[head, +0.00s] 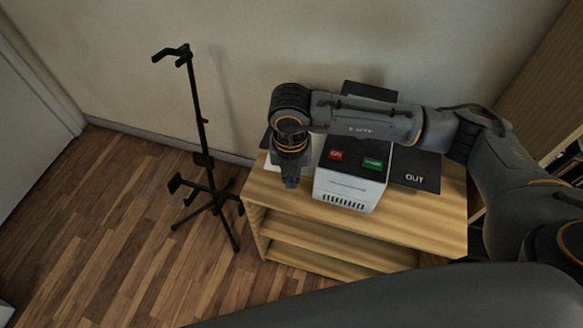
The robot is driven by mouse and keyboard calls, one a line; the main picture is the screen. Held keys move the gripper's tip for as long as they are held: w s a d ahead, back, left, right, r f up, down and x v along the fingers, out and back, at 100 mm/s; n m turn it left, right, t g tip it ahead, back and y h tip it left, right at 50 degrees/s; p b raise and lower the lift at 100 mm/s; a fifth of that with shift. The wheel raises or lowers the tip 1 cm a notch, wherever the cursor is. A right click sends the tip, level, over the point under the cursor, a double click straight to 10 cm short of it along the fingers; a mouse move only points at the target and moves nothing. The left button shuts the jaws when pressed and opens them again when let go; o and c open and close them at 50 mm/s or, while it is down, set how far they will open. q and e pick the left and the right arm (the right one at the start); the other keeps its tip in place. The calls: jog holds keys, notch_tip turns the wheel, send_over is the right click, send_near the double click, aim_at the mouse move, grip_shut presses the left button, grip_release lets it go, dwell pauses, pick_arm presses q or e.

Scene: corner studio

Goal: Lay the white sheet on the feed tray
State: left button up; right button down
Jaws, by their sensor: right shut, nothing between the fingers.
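A small white machine (345,189) with a dark top, a red ON button and a green button stands on a wooden shelf unit. Left of it, a pale patch that looks like the white sheet (273,178) shows on the shelf top, mostly hidden behind my right gripper. A dark edge at the machine's left may be the feed tray; my arm covers most of it. My right gripper (291,183) points down over the pale patch, just left of the machine, shut and empty. I cannot tell if it touches the sheet. My left gripper is not in view.
A dark panel marked OUT (414,178) lies right of the machine. The wooden shelf unit (420,222) has open shelves below. A black stand (203,140) stands on the floor to the left, near the wall.

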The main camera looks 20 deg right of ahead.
notch_tip(320, 180, down, 6)
jog(key=shift+r, duration=0.1)
jog(key=w, duration=0.1)
jog(key=w+d, duration=0.1)
jog(key=w, duration=0.1)
jog(key=shift+w+p, duration=0.1)
jog(key=shift+p, duration=0.3)
jog(key=shift+w+d, duration=0.15)
jog(key=shift+w, duration=0.15)
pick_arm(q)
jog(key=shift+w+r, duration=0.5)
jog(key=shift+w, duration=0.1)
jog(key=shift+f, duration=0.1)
pick_arm(e)
jog(key=shift+w, duration=0.1)
jog(key=shift+w+d+b, duration=0.1)
jog(key=shift+w+b, duration=0.25)
jog(key=shift+w+d+b, duration=0.2)
jog(key=shift+w+b, duration=0.2)
jog(key=shift+w, duration=0.2)
jog(key=shift+w+d+b, duration=0.2)
jog(key=shift+w+b, duration=0.15)
jog(key=shift+w, duration=0.45)
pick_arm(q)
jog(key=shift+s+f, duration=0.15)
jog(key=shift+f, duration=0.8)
pick_arm(e)
jog(key=shift+d, duration=0.1)
